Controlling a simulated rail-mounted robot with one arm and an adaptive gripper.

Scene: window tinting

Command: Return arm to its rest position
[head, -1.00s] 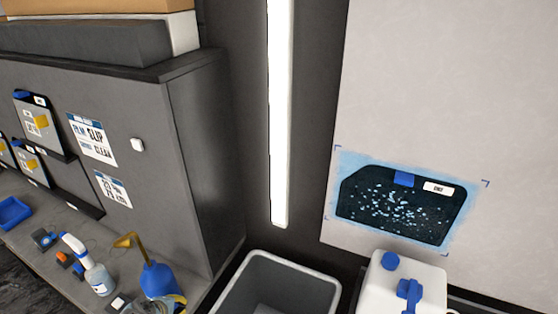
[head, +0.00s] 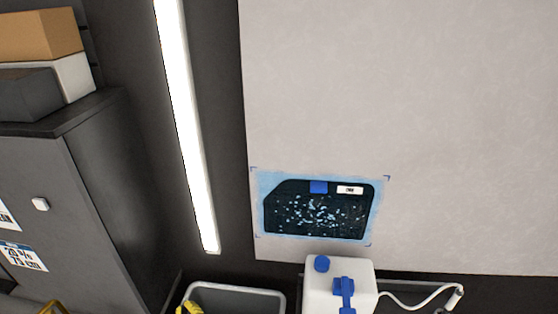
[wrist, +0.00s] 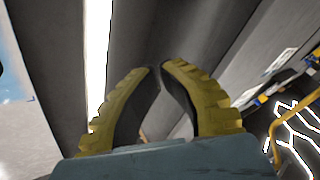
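My gripper (wrist: 158,67) shows in the wrist view as two curved yellow ribbed fingers with dark inner pads. The fingertips come together and nothing is seen between them. In the head view, a small yellow part of what looks like my gripper (head: 189,308) shows at the bottom edge, in front of the grey bin. The rest of my arm is hidden below that frame.
A grey bin (head: 235,296) and a white container with blue caps (head: 325,287) stand below a dark, speckled window panel (head: 318,212) on the pale wall. A grey cabinet (head: 75,215) stands at left. A light strip (head: 187,125) runs between.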

